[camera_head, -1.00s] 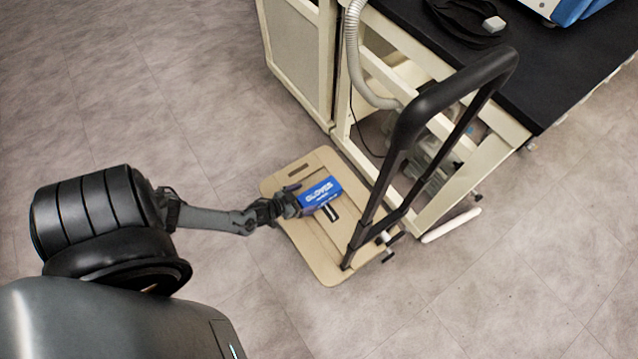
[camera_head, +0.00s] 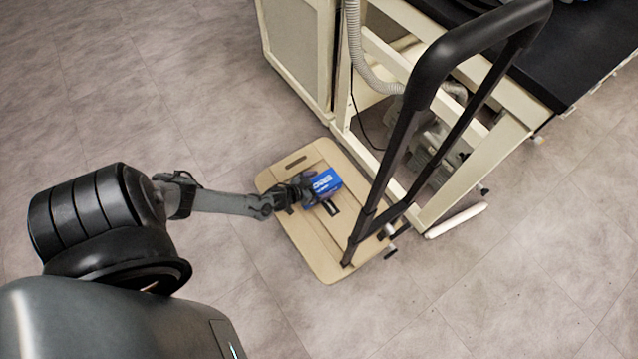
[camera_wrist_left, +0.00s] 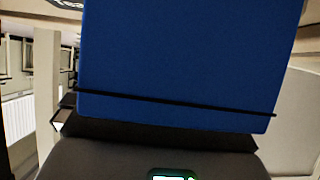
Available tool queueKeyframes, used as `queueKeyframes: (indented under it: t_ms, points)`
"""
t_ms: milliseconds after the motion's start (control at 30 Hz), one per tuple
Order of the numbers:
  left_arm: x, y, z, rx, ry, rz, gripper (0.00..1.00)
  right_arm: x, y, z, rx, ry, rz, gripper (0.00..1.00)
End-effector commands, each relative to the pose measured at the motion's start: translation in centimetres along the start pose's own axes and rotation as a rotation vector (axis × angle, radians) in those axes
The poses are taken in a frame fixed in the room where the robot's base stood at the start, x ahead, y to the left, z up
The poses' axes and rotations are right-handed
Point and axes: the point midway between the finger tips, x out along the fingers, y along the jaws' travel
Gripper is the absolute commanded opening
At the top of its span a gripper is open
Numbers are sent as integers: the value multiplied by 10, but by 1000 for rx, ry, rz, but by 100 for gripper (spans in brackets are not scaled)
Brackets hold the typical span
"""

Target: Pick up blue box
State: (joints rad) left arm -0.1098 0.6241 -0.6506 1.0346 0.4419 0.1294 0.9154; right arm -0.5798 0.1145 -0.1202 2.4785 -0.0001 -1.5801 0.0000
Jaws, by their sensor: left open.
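The blue box (camera_head: 323,184) with white lettering sits over the beige platform of a hand cart (camera_head: 330,268). My left gripper (camera_head: 307,190) is at the box's left end, overlapping it in the head view. It is open, and its fingers are hard to make out there. In the left wrist view the blue box (camera_wrist_left: 185,60) fills most of the picture, very close to the gripper. A thin dark bar crosses its lower part. I cannot tell whether the fingers touch the box. My right gripper is not in view.
The cart's tall black handle (camera_head: 437,75) rises just right of the box. Behind it stands a cream-framed bench (camera_head: 490,160) with a black top and a ribbed hose (camera_head: 354,50). The floor to the left and front is clear.

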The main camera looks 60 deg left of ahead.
Motion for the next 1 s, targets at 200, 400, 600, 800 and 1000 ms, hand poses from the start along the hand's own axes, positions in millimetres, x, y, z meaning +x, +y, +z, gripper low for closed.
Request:
queueKeyframes:
  t_ms: [200, 400, 600, 800, 1000]
  points:
    - [0, 0, 0, 0, -1, 0, 98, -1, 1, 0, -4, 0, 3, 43]
    - [0, 0, 0, 0, -1, 0, 68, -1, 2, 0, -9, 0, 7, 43]
    - [0, 0, -1, 0, 1, 0, 45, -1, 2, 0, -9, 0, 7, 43]
    - [0, 0, -2, 0, 1, 0, 45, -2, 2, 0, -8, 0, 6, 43]
    - [-4, 0, -8, 0, 1, -1, 45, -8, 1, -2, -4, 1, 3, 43]
